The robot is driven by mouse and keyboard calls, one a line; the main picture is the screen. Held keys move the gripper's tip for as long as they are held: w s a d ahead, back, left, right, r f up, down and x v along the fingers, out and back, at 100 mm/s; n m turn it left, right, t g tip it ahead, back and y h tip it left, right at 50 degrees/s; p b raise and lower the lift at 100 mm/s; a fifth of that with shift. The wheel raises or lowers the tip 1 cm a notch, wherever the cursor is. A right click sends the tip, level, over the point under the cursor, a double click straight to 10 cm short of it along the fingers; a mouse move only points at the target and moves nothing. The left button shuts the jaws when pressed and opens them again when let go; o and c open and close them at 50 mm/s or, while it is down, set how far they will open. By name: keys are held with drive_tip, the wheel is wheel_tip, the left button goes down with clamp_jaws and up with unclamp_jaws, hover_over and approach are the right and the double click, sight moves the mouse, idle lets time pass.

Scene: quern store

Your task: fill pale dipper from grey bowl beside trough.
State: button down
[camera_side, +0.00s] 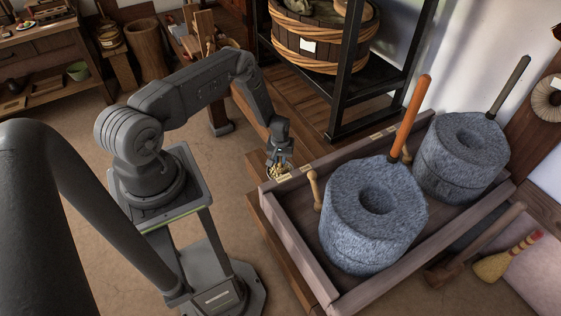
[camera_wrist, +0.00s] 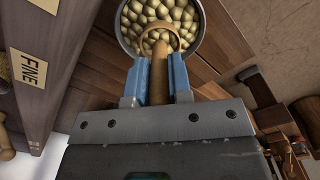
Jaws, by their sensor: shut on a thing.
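My gripper (camera_wrist: 158,76) has blue fingers shut on the wooden handle of the pale dipper (camera_wrist: 158,88). The dipper's round head lies over the grey bowl (camera_wrist: 119,26), which is full of pale, bean-like pieces. Pieces show inside and around the dipper's rim; I cannot tell whether they lie in it or under it, or how deep it sits. In the side view, my gripper (camera_side: 281,153) points down just above the bowl (camera_side: 279,174), beside the left end of the wooden trough (camera_side: 289,245). The dipper is too small to make out there.
Two grey quern stones with upright handles (camera_side: 372,222) (camera_side: 462,165) stand in the trough. A "FINE" label (camera_wrist: 34,68) marks the trough. A black rack (camera_side: 345,85) with a tub (camera_side: 322,42) stands behind.

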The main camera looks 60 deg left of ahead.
drive_tip(key=shift+r, duration=2.05)
